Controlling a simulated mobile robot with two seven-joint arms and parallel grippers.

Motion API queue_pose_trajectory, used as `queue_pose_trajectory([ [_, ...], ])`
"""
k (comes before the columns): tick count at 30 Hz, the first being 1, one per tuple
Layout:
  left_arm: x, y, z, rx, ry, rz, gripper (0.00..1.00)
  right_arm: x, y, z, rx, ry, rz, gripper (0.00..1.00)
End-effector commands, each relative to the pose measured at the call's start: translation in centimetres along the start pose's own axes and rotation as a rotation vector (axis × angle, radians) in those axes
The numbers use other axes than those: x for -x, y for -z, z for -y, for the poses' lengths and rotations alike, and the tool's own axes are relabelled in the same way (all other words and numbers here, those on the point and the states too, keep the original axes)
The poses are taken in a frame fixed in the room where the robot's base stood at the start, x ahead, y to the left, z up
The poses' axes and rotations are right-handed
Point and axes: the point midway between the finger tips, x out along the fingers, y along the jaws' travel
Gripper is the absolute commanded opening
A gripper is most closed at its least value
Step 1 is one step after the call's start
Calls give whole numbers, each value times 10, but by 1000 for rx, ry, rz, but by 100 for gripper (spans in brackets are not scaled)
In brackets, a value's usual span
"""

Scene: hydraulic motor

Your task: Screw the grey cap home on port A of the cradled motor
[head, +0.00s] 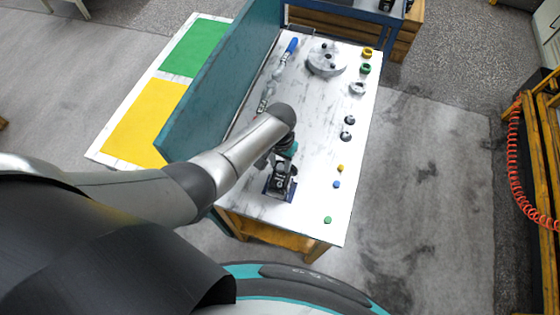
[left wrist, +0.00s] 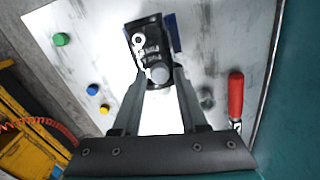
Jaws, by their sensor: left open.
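The dark motor (head: 279,180) sits in a blue cradle (head: 291,189) near the front of the white table. In the left wrist view the motor (left wrist: 149,50) shows white port lettering and one pale ring-shaped port (left wrist: 139,39). A round grey cap (left wrist: 158,74) shows at the motor's near end, between my left fingertips. I cannot tell whether it is seated or how far it is screwed in. My left gripper (left wrist: 161,77) is open, with a finger on either side of the cap; contact is unclear. In the head view my left arm hides part of the motor. My right gripper is not in view.
Small green (head: 327,220), blue (head: 337,184) and yellow (head: 340,168) caps lie along the right table edge. A grey round fixture (head: 326,60) and coloured rings stand farther back. A red-handled tool (left wrist: 236,95) lies beside the teal panel (head: 225,80).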

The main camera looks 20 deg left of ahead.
Motion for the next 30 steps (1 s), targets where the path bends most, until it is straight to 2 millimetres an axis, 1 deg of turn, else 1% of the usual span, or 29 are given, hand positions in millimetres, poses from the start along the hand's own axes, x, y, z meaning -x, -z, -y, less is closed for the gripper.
queue_pose_trajectory([
  [5,1,1,-2,44,-2,-1,42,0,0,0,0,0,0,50],
  [21,1,1,-3,759,-4,1,42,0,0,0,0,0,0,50],
  [24,0,1,-2,855,-3,1,42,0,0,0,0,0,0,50],
  [27,0,1,-2,899,-3,1,42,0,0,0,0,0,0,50],
  [30,1,1,-2,906,-3,0,42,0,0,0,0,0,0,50],
])
